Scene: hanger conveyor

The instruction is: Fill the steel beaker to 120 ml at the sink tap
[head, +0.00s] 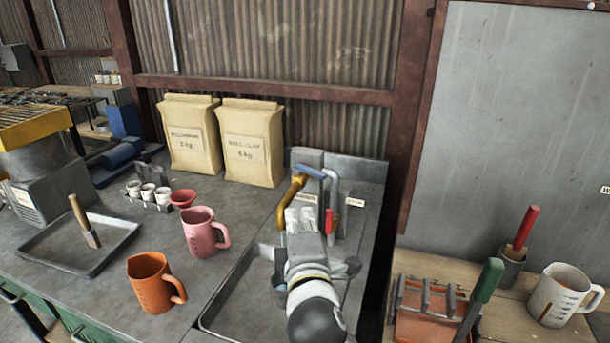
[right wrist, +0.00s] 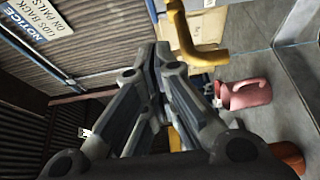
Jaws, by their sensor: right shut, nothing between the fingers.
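The sink (head: 222,290) is at the right end of the grey bench in the head view. A brass-yellow tap spout (head: 288,203) rises at its back, beside a blue-topped pipe (head: 310,171) and a red lever (head: 328,222). My right gripper (head: 302,216) is shut and empty, over the sink just in front of the tap. The right wrist view shows its closed fingers (right wrist: 155,58) beside the yellow spout (right wrist: 184,35). I cannot make out a steel beaker; my right arm covers part of the basin. My left gripper is not in view.
A pink jug (head: 201,236) and an orange jug (head: 150,284) stand left of the sink. A tray (head: 62,248), small cups (head: 148,192) and two paper sacks (head: 190,140) are farther left and back. A white jug (head: 562,292) stands on the wooden table at right.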

